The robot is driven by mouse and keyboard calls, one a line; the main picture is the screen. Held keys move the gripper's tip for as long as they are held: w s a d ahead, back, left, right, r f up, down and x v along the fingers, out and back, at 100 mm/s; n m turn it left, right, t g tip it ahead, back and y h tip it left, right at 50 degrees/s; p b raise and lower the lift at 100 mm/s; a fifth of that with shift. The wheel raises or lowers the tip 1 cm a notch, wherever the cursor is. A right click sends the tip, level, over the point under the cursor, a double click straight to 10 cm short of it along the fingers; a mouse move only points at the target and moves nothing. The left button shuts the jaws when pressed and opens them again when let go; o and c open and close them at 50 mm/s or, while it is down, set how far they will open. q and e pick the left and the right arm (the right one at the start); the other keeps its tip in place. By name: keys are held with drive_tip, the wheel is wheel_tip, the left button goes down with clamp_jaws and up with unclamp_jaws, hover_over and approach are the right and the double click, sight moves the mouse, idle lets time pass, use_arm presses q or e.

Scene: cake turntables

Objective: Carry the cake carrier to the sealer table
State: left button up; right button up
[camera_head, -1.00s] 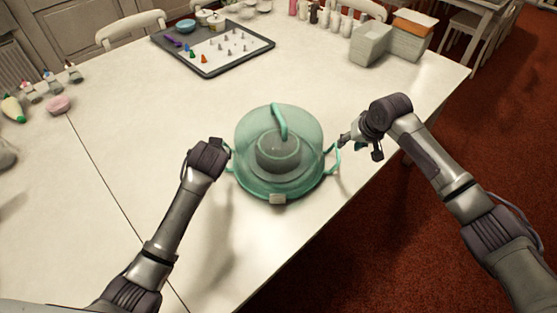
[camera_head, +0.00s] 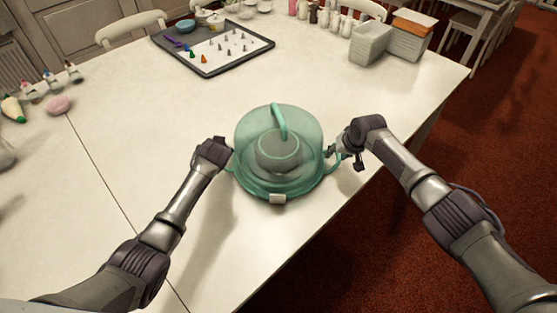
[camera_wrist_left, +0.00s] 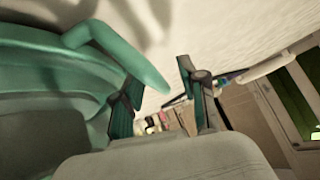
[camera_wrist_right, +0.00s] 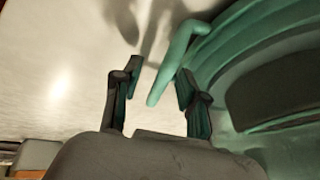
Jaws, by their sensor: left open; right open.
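The cake carrier (camera_head: 262,183) stands upright on the white table, with a see-through green dome, a green top handle (camera_head: 279,120) and a green loop on each side. A grey round shape shows inside it. My left gripper (camera_wrist_left: 158,95) is open at the left side loop (camera_wrist_left: 120,58), whose bar reaches toward the space between the fingers. My right gripper (camera_head: 335,152) is open at the right side loop. In the right wrist view, that loop's bar (camera_wrist_right: 175,60) extends between the two fingers (camera_wrist_right: 152,92). Neither gripper is visibly closed on a loop.
A dark tray (camera_head: 207,72) with small coloured pieces lies at the back. A pink item (camera_head: 59,105) and small bottles are at the far left. The table around the carrier is clear; its right edge runs near my right arm.

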use_arm(q)
clamp_jaws()
use_arm(e)
clamp_jaws()
